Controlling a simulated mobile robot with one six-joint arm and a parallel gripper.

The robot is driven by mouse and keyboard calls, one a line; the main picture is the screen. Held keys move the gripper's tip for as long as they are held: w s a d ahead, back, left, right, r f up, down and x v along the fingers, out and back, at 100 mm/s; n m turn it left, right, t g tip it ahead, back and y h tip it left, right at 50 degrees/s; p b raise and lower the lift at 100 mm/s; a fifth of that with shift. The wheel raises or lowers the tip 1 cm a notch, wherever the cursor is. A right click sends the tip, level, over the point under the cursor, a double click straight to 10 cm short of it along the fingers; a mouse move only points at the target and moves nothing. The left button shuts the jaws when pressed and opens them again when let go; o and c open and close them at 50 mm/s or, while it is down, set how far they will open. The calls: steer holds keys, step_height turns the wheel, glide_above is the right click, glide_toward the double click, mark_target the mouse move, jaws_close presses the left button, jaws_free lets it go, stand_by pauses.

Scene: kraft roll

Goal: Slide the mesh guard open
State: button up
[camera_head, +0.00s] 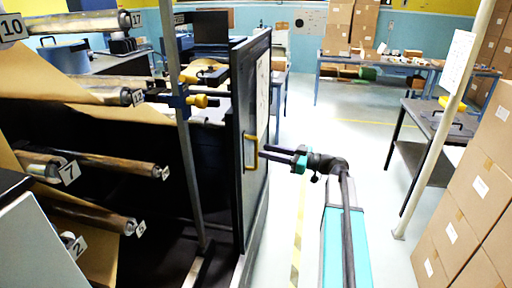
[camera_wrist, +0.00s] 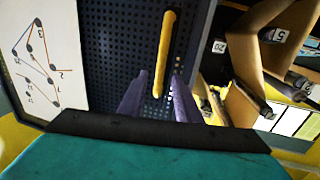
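The mesh guard (camera_head: 240,100) is a dark upright panel with a perforated face, standing on the right side of the roll rack. It also shows in the wrist view (camera_wrist: 115,45). Its yellow bar handle (camera_head: 246,153) is upright on the panel's near part; it fills the upper middle of the wrist view (camera_wrist: 166,45). My gripper (camera_head: 263,152) is level with the handle, its tips just right of it. In the wrist view the two fingers (camera_wrist: 156,92) are apart, with the handle's lower end between them in the picture. I cannot tell whether they touch it.
Rollers with brown paper and number tags, such as a roller (camera_head: 110,162), fill the rack at left. A pale post (camera_head: 440,130) and stacked cartons (camera_head: 470,215) stand at right. A dark table (camera_head: 430,120) is behind the post. The floor (camera_head: 370,150) between is clear.

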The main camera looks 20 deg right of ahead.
mark_target(256, 166)
steer(key=shift+p+x, duration=0.65)
steer(key=shift+x, duration=2)
steer(key=shift+c, duration=0.3)
jaws_close()
